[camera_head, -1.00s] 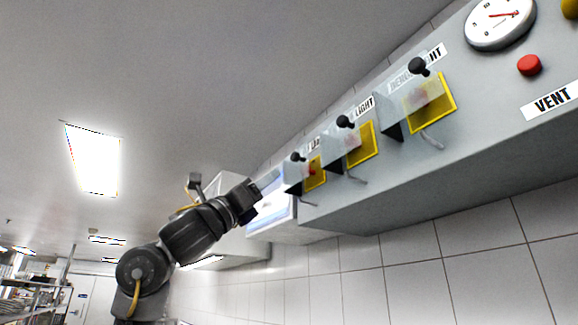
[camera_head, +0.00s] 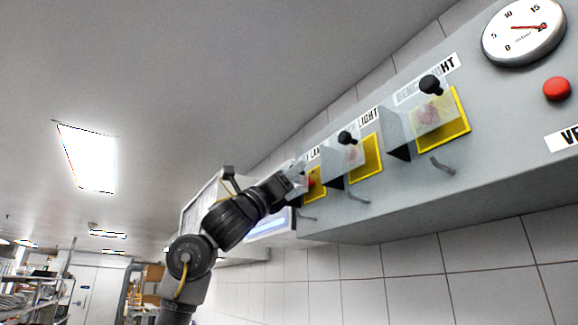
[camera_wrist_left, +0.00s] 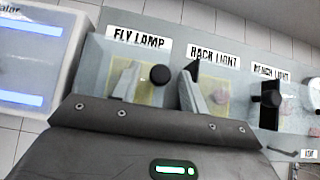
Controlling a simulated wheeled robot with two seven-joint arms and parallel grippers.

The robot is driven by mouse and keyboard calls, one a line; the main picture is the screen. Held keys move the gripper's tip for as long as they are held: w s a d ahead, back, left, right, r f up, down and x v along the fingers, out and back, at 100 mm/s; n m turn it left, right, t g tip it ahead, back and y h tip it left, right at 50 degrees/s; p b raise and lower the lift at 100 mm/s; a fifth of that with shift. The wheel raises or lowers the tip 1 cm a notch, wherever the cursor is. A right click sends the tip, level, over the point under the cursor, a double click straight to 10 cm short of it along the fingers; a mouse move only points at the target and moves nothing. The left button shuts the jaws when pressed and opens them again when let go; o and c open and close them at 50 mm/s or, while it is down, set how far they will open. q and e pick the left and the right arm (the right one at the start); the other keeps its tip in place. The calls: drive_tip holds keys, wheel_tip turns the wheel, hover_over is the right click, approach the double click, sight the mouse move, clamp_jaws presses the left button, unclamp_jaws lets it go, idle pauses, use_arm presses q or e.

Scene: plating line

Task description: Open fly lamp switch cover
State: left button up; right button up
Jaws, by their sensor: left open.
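The fly lamp switch is the far-left one on the grey panel, with a yellow plate (camera_head: 318,190) and a clear cover largely hidden behind my left gripper (camera_head: 297,180) in the head view. In the left wrist view the clear fly lamp cover (camera_wrist_left: 127,80) stands over its yellow plate under the FLY LAMP label (camera_wrist_left: 139,40). Its black knob (camera_wrist_left: 160,75) shows beside it. My left gripper is open at this cover. I cannot tell whether it touches the cover. My right gripper is not in view.
The rack light cover (camera_head: 345,152) and bench light cover (camera_head: 430,112) stand to the right on the same panel, each with a black knob. A gauge (camera_head: 523,32) and red button (camera_head: 557,89) are farther right. A white box (camera_wrist_left: 35,60) stands left of the panel.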

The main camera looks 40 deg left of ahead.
use_arm(q)
clamp_jaws()
idle(0.4)
drive_tip(key=shift+h, duration=0.3)
